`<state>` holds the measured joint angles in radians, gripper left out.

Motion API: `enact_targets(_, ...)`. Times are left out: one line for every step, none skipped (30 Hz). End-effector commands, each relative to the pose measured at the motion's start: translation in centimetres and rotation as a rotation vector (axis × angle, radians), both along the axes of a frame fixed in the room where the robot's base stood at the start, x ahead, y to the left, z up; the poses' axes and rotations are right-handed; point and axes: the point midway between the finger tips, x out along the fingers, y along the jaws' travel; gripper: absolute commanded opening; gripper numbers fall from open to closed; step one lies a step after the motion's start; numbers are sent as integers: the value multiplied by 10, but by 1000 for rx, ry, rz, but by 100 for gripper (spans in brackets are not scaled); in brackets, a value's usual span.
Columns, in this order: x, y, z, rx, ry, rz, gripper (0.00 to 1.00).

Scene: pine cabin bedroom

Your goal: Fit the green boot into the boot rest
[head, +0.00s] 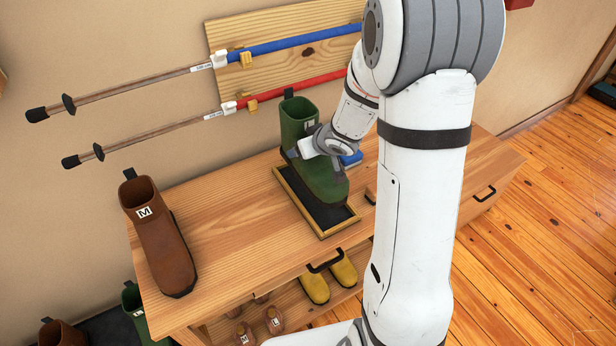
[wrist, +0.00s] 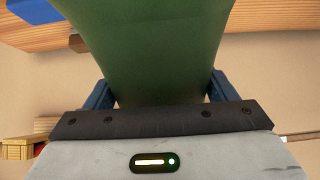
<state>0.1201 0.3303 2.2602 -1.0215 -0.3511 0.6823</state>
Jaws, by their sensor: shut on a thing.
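The green boot (head: 318,175) stands upright over the boot rest in the head view, toe toward the front of the bench. The boot rest (head: 325,231) is a shallow tray with a wooden rim and dark floor, on the bench top. Whether the sole touches its floor is hard to tell. In the wrist view the green boot (wrist: 150,45) fills the space between the two blue fingers of my gripper (wrist: 160,92).
A brown boot (head: 158,238) stands on the left of the wooden bench (head: 225,235). Yellow boots (head: 328,281) and other footwear sit below. Blue (head: 290,42) and red (head: 295,90) poles hang on the wall behind.

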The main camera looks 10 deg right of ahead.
Motion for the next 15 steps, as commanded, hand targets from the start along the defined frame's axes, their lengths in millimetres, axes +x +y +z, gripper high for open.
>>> enact_targets(0,0,-18,2,2,-1,37)
enact_targets(0,0,-23,2,2,-1,37)
enact_targets(0,0,-29,1,2,0,37)
enact_targets(0,0,-33,0,1,-1,37)
enact_targets(0,0,-36,1,0,-1,37)
enact_targets(0,0,-39,0,0,0,37)
enact_targets(0,0,-41,1,0,0,37)
enact_targets(0,1,-43,1,0,1,37)
enact_targets(0,1,-46,0,0,1,37)
enact_targets(0,1,-49,1,0,1,37)
enact_targets(0,1,-54,1,0,1,37)
enact_targets(0,1,-60,0,1,1,37)
enact_targets(0,1,-65,1,2,0,37)
enact_targets(0,1,-69,0,2,2,37)
enact_targets(0,1,-74,1,1,1,37)
